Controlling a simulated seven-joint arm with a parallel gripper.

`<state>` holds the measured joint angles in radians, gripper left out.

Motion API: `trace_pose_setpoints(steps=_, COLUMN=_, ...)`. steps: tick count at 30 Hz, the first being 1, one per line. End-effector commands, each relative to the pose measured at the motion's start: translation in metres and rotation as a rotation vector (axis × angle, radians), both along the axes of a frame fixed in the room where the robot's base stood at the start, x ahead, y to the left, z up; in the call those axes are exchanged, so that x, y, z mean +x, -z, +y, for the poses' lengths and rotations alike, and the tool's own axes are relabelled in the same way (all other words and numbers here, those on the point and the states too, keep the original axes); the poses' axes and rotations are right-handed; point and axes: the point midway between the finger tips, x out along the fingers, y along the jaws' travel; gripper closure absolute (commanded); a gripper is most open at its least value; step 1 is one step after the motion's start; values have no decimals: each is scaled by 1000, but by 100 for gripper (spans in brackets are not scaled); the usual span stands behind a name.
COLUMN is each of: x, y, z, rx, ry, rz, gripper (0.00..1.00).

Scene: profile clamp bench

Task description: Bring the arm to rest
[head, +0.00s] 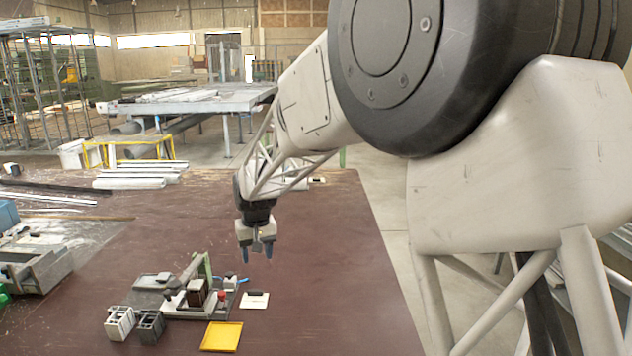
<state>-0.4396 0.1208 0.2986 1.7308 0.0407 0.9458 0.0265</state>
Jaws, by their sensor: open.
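My gripper (257,252) hangs at the end of my arm above the brown bench (330,260), its two blue-tipped fingers pointing down and apart. Nothing shows between the fingers. It is behind and to the right of a grey clamp fixture (182,303) that stands on the bench. The fixture carries a dark brown block (197,291), a red part (221,295) and a green upright piece (207,265). My arm reaches in from the right and hides part of the bench's far right edge.
In front of the fixture stand a light grey block (119,323) and a dark grey block (150,326). A yellow tray (221,336) and a white card-like piece (255,300) lie to the right. A grey vise-like box (38,266) stands at left. The bench's right side is clear.

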Motion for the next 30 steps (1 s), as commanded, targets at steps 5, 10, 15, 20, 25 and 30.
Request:
trace_pose_setpoints(steps=5, x=-26, y=-29, z=-49, rx=4, ry=40, rz=-19, gripper=47)
trace_pose_setpoints(steps=10, x=-54, y=-50, z=-90, rx=7, ry=76, rz=-37, gripper=47)
trace_pose_setpoints(steps=15, x=-85, y=-68, z=-129, rx=8, ry=111, rz=-52, gripper=47)
trace_pose_setpoints(steps=20, x=-116, y=-81, z=-164, rx=10, ry=145, rz=-67, gripper=47)
trace_pose_setpoints(steps=25, x=-152, y=-92, z=-198, rx=10, ry=181, rz=-85, gripper=47)
trace_pose_setpoints(steps=30, x=-190, y=-99, z=-229, rx=10, ry=217, rz=-102, gripper=47)
